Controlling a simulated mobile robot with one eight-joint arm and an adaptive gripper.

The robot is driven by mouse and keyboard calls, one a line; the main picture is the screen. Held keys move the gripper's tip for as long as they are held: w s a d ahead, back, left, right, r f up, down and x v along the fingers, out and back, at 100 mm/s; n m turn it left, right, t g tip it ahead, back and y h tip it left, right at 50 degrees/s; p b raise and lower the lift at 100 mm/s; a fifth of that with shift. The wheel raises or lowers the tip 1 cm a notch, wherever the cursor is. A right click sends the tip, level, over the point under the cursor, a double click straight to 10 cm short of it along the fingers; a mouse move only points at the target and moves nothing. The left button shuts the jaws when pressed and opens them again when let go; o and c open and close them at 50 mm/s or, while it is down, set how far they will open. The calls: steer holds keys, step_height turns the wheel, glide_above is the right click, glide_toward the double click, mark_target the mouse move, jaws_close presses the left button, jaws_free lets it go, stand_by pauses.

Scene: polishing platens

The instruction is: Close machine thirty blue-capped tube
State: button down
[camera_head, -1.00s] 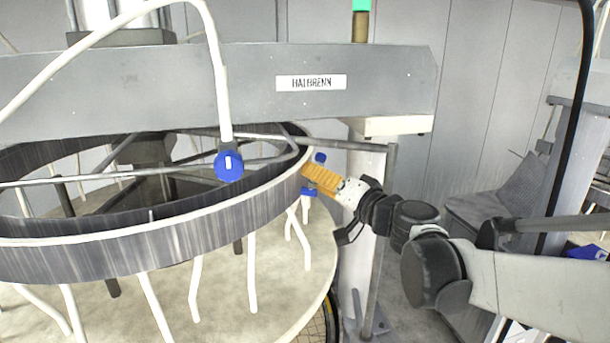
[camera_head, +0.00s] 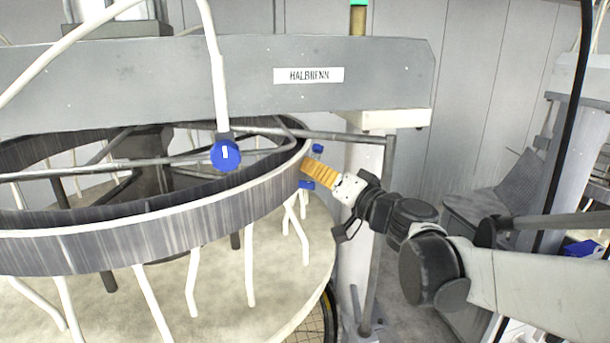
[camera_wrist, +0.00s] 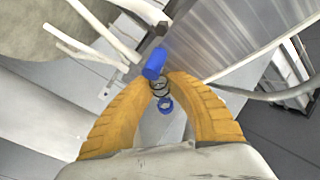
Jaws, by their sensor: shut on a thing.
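My gripper (camera_head: 304,168) has orange fingers and is at the right outer edge of the grey ring of the machine. In the wrist view my gripper (camera_wrist: 161,86) is shut on a small dark, ribbed tube part (camera_wrist: 160,87). A blue cap (camera_wrist: 154,62) stands just beyond the fingertips, and a blue ring (camera_wrist: 165,104) is on the near side. In the head view blue pieces show above (camera_head: 317,148) and below (camera_head: 306,184) the fingers. Another blue cap (camera_head: 226,154) with a white mark hangs on a curved white tube (camera_head: 217,85). No number thirty is readable.
A grey beam (camera_head: 200,80) labelled HALBRENN crosses above the ring (camera_head: 150,228). Several white tubes (camera_head: 250,265) stand below the ring over a pale round plate (camera_head: 215,300). A post (camera_head: 371,240) stands right behind my gripper. A grey chair-like object (camera_head: 490,190) is farther right.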

steer(key=n+y+b, duration=0.1)
steer(key=n+b, duration=0.2)
steer(key=s+n+t+y+b, duration=0.1)
steer(key=n+b, duration=0.1)
steer(key=shift+s+a+r+y, duration=0.1)
steer(key=shift+a+r+y, duration=0.1)
steer(key=shift+a+y, duration=0.1)
steer(key=shift+s+a+r+n+y+b, duration=0.1)
steer(key=shift+s+n+y+b, duration=0.1)
steer(key=shift+n+y+b, duration=0.55)
steer(key=shift+s+a+r+n+y+b, duration=0.15)
steer(key=shift+n+y+b, duration=0.2)
steer(key=shift+n, duration=0.7)
steer(key=shift+s+d+r+n+y+b, duration=0.15)
steer(key=shift+n+y+b, duration=0.25)
steer(key=shift+n+b, duration=0.4)
steer(key=shift+a+n, duration=0.1)
steer(key=shift+n, duration=0.2)
steer(key=c, duration=1.3)
jaws_free()
steer(key=shift+s, duration=0.1)
steer(key=shift+f, duration=0.1)
